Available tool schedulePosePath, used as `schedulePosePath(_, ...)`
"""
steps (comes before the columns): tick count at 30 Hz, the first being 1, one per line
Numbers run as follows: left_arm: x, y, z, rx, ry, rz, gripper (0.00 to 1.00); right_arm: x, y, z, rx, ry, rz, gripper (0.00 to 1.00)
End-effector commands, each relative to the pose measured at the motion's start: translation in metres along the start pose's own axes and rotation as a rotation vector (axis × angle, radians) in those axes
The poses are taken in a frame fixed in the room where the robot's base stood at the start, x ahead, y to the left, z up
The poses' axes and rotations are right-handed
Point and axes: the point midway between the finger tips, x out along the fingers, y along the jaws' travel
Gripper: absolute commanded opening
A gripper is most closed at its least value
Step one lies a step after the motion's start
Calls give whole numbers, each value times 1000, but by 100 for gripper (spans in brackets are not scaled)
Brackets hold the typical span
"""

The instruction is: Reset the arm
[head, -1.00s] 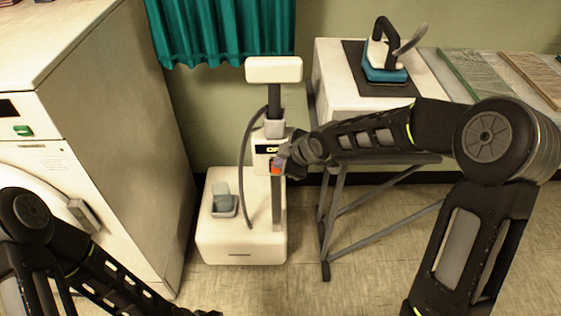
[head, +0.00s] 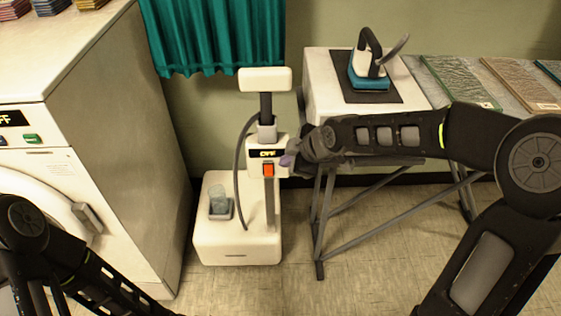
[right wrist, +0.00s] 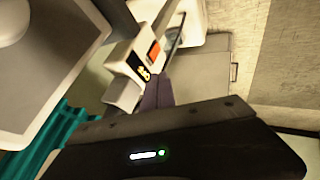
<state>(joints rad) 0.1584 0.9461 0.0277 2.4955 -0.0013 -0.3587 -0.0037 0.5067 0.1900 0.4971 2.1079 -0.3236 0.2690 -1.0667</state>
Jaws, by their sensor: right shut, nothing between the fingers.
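My right arm reaches in from the right in the head view. Its gripper (head: 287,161) is shut and empty, just right of the white steamer's control box (head: 258,157).
The steamer's white base (head: 236,247) stands on the floor with a small clear cup (head: 219,198) on it. A white washer (head: 90,150) stands at left. An ironing table at right holds an iron (head: 369,70) on a dark mat. A teal curtain (head: 215,35) hangs behind.

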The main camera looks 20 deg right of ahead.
Motion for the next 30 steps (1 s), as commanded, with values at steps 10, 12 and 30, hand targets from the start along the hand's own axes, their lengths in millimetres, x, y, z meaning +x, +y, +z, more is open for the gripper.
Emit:
schedulePosePath(10,-3,1,0,0,0,0,48,-7,1,0,-1,0,-1,0)
schedulePosePath(12,-3,1,0,0,0,0,48,-7,1,0,-1,0,-1,0)
schedulePosePath(30,-6,2,0,-2,0,0,48,12,-4,5,538,73,53,0)
